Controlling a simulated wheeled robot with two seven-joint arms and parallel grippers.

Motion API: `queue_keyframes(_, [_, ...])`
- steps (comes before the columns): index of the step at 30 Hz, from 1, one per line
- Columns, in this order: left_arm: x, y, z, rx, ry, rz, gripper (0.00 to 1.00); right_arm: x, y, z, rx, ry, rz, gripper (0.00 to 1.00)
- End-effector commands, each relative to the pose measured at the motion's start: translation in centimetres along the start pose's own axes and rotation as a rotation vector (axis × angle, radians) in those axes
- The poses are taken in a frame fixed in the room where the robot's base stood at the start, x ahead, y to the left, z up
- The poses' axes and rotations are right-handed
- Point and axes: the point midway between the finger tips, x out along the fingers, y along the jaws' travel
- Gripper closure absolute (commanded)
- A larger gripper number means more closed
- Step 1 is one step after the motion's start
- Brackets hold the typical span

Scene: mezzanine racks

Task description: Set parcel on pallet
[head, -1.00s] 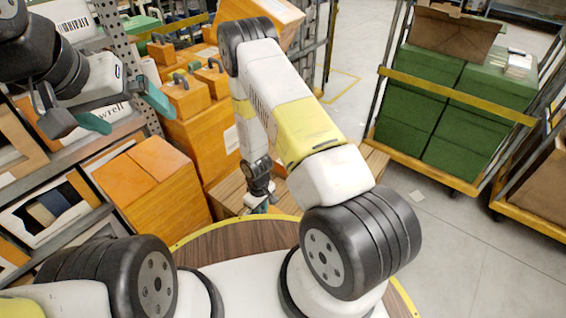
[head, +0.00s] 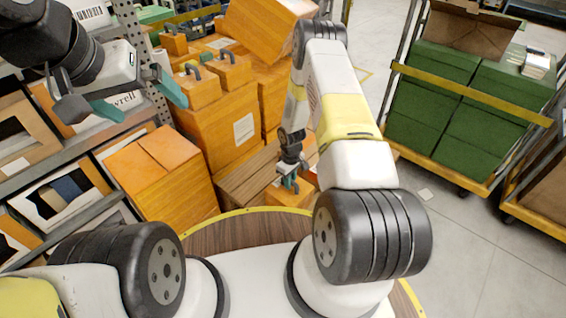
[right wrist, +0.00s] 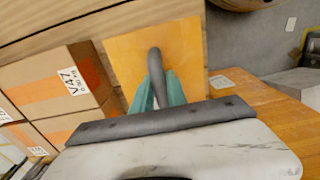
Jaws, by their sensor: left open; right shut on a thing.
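My right gripper (head: 286,184) is shut on the dark handle of an orange parcel (head: 289,198), which hangs below the fingers in the head view. In the right wrist view, teal fingers (right wrist: 158,88) clasp the handle above the parcel's flat orange top (right wrist: 186,58). The slatted wooden pallet (head: 240,182) lies beside and behind the parcel; its planks also show in the right wrist view (right wrist: 60,22). I cannot tell whether the parcel touches it. My left gripper (head: 138,100) is open and empty at the upper left, before the shelves.
Orange boxes (head: 215,120) with handled ones on top stand behind the pallet. A large orange box (head: 160,180) is left of it. Shelves (head: 60,165) line the left.

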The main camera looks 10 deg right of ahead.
Motion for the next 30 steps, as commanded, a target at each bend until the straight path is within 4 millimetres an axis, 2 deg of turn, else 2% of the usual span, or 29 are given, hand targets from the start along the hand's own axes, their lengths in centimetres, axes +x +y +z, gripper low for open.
queue_keyframes(11, [0.0, 0.0, 0.0, 0.000, 0.000, 0.000, 0.00, 3.3, 0.3, -0.1, 0.001, 0.002, 0.001, 1.00])
queue_keyframes(23, [0.0, 0.0, 0.0, 0.000, 0.000, 0.000, 0.00, 3.7, 0.3, -0.1, 0.001, 0.002, 0.001, 1.00])
queue_keyframes(24, [0.0, 0.0, 0.0, 0.000, 0.000, 0.000, 0.00, 3.8, 0.2, 0.0, 0.001, 0.000, 0.000, 0.76])
queue_keyframes(26, [0.0, 0.0, 0.0, 0.000, 0.000, 0.000, 0.00, 3.8, 0.2, 0.0, 0.001, 0.000, 0.000, 0.65])
queue_keyframes(27, [0.0, 0.0, 0.0, 0.000, 0.000, 0.000, 0.00, 3.8, 0.2, 0.0, 0.001, 0.000, 0.000, 0.60])
queue_keyframes(30, [0.0, 0.0, 0.0, 0.000, 0.000, 0.000, 0.00, 3.8, 0.2, 0.0, 0.001, 0.000, 0.000, 0.60])
